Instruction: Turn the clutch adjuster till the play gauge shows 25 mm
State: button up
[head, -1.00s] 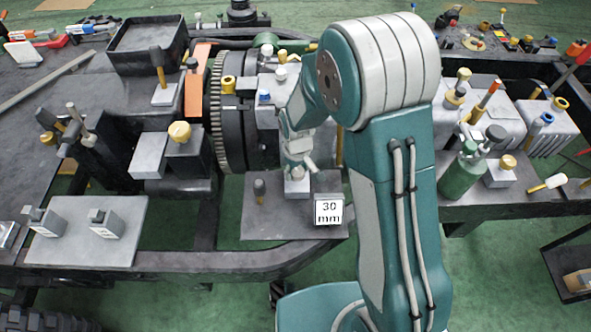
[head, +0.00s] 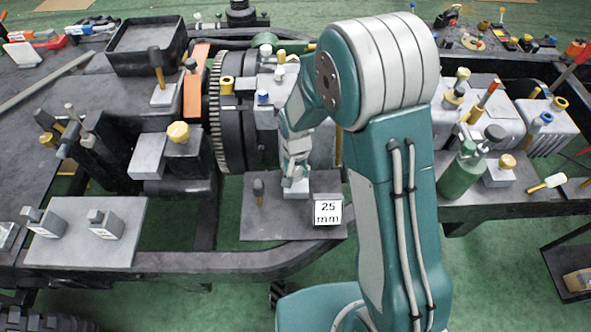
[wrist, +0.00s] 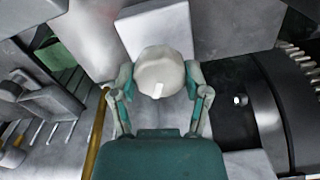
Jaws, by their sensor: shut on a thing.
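The play gauge (head: 327,212) is a small white sign on the dark plate, and it reads 25 mm. My gripper (head: 296,174) points down over a light grey block (head: 295,190) on that plate, just left of and behind the gauge. In the wrist view, a pale round knob (wrist: 160,72), which I take as the clutch adjuster, sits between the two fingers of my gripper (wrist: 160,80). The fingers are shut on its sides. In the head view my gripper hides the knob.
The toothed flywheel (head: 217,115) is behind and left. A green bottle (head: 463,172) stands right of my arm.

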aim_at(295, 171)
jog(key=shift+m, duration=0.4)
jog(key=o, duration=1.1)
jog(key=shift+a, duration=0.1)
jog(key=shift+o, duration=0.2)
notch_tip(295, 171, up, 12)
jog(key=shift+f, duration=0.1)
